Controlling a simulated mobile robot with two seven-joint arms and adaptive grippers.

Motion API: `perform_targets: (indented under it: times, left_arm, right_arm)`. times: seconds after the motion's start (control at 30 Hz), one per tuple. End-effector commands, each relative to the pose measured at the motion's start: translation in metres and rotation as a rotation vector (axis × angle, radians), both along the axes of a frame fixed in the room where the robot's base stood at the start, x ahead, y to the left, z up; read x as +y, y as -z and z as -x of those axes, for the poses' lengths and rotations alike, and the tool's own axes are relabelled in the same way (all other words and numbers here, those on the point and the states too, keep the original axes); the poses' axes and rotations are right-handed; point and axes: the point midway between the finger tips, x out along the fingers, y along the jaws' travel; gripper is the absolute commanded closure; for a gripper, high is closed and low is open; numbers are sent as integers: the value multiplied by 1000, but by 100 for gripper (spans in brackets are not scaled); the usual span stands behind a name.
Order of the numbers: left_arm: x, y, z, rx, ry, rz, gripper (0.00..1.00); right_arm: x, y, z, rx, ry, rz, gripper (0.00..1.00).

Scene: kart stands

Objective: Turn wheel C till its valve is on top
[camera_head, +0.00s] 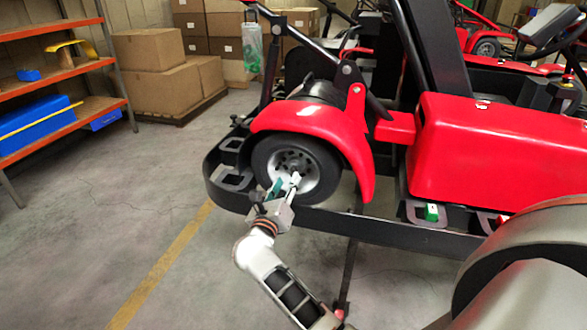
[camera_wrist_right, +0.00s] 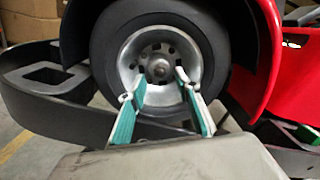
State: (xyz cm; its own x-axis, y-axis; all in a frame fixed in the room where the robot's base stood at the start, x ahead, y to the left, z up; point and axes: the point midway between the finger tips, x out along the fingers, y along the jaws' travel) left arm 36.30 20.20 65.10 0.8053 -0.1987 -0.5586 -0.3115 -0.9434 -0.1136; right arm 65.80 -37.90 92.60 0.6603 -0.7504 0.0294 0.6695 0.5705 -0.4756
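A kart wheel (camera_head: 325,165) with a black tyre and grey rim sits under a red fender (camera_head: 310,122) in the head view. No letter shows on it, so I cannot confirm it is wheel C. The wheel also fills the middle of the right wrist view (camera_wrist_right: 106,48), with a hub bolt at its centre and dark holes around it. I cannot make out the valve. My right gripper (camera_head: 286,182) is in front of the rim's lower part. Its two green-padded fingers are apart with nothing between them (camera_wrist_right: 158,84); contact with the rim is unclear. My left gripper is not in view.
A black bumper frame (camera_head: 228,196) runs around and below the wheel. The kart's red body (camera_head: 490,150) is at the right. An orange shelf (camera_head: 60,75) and cardboard boxes (camera_head: 150,50) stand at the back left. The floor left of the kart is clear.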

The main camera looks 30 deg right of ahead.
Motion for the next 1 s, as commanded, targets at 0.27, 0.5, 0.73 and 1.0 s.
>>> perform_targets:
  times: [0.27,0.5,0.73,1.0]
  left_arm:
    - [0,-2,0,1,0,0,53]
    - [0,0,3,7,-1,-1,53]
    - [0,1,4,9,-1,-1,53]
    - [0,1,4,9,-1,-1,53]
  right_arm:
    - [-21,2,-18,-13,17,-51,67]
    - [-48,2,-42,-12,15,-49,67]
    - [-60,3,-52,-11,15,-49,67]
    - [-61,3,-52,-11,15,-49,70]
